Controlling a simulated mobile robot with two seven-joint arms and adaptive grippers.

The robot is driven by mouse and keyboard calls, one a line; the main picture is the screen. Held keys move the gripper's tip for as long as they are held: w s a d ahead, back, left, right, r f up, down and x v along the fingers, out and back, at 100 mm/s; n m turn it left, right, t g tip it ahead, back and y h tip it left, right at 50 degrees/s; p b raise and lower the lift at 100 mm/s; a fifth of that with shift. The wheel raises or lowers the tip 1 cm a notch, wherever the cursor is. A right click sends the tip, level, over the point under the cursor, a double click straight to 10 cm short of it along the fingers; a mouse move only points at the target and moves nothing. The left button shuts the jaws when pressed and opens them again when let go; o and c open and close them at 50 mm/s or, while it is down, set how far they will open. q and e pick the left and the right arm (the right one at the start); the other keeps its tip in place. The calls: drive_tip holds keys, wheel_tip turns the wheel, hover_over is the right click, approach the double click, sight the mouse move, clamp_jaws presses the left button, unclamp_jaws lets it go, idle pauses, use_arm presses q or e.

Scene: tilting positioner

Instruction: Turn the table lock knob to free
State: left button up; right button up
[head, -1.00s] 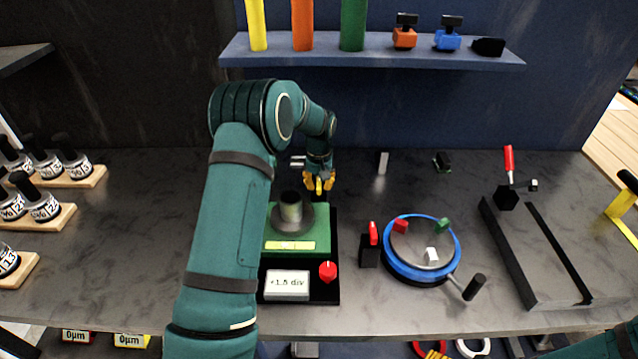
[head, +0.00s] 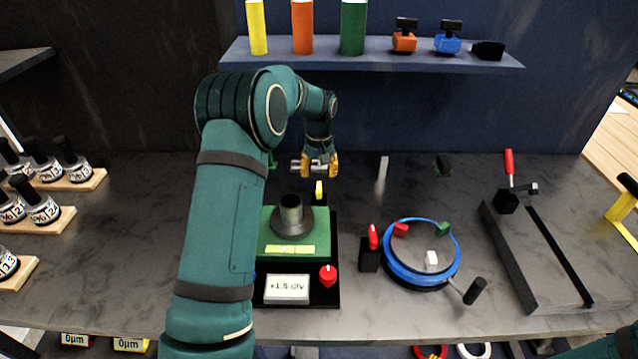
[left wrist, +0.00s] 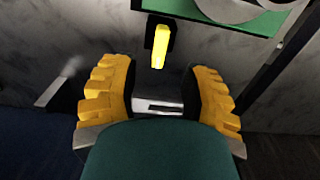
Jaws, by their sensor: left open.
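A small yellow knob (head: 319,190) on a black mount stands at the back edge of the green-topped positioner (head: 268,238). It also shows in the left wrist view (left wrist: 160,46), upright in that picture. My left gripper (head: 318,165) is open and empty, above and behind this knob and apart from it. In the left wrist view its yellow fingers (left wrist: 165,95) are spread wide, with the knob beyond them. A red knob (head: 328,275) with a pale mark sits at the positioner's front right, by a display (head: 287,288) seeming to read +1.5 div. My right gripper is out of view.
A blue-rimmed round table (head: 387,262) with a handle stands to the right, beside a red lever (head: 373,237) on a black block. A dark frame with a red-handled clamp (head: 509,165) is farther right. A shelf (head: 370,55) overhangs the back.

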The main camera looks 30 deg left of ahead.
sight(319, 187)
use_arm(q)
wheel_tip(319, 187, up, 6)
drive_tip(key=shift+f, duration=0.1)
idle(0.7)
